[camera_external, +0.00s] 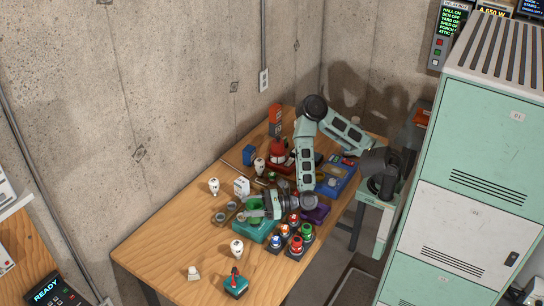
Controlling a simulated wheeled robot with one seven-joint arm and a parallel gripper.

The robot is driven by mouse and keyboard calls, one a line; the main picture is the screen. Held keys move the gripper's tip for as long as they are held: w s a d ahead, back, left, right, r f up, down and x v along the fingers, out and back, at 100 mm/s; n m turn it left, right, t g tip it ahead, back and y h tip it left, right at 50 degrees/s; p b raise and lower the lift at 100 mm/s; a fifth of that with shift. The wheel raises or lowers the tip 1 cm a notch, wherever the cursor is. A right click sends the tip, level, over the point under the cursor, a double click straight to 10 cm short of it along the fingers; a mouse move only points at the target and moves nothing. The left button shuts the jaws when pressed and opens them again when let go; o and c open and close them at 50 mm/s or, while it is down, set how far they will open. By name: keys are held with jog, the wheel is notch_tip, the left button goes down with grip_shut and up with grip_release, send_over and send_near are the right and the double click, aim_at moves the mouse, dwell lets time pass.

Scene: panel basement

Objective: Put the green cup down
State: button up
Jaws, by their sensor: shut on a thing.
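The green cup (253,203) is small in the external view, over the left half of the wooden table. My gripper (259,208) reaches it from the right, with the fingers pointing left, and is shut on it. The cup is just above or at a teal box (252,235). I cannot tell whether the cup touches the box. My fingers hide part of the cup.
The wooden table (165,250) has free room at its front left. Coloured push-buttons (297,245) crowd just right of the teal box. A green cabinet (480,140) rises at right.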

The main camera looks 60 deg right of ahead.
jog(key=shift+a+f+b, duration=0.15)
jog(key=shift+f+b, duration=0.1)
jog(key=shift+b, duration=0.05)
jog(key=s+a+f+m+t+h+b, duration=0.2)
jog(key=s+a+f+h+b, duration=0.15)
jog(key=a+b, duration=0.35)
jog(key=s+a+r+m+h+b, duration=0.1)
jog(key=s+b, duration=0.2)
jog(key=s, duration=0.2)
jog(key=s+a+r+m+t+h+b, duration=0.1)
jog(key=s+a+h+b, duration=0.1)
jog(key=s, duration=0.3)
jog(key=shift+a+r+m+t+b, duration=0.3)
jog(key=shift+m+b, duration=0.1)
jog(key=shift+b, duration=0.35)
notch_tip(320, 180, down, 10)
jog(key=shift+r+b, duration=0.15)
jog(key=shift+b, duration=0.4)
jog(key=shift+w+f+b, duration=0.1)
jog(key=shift+f+b, duration=0.1)
jog(key=shift+b, duration=0.15)
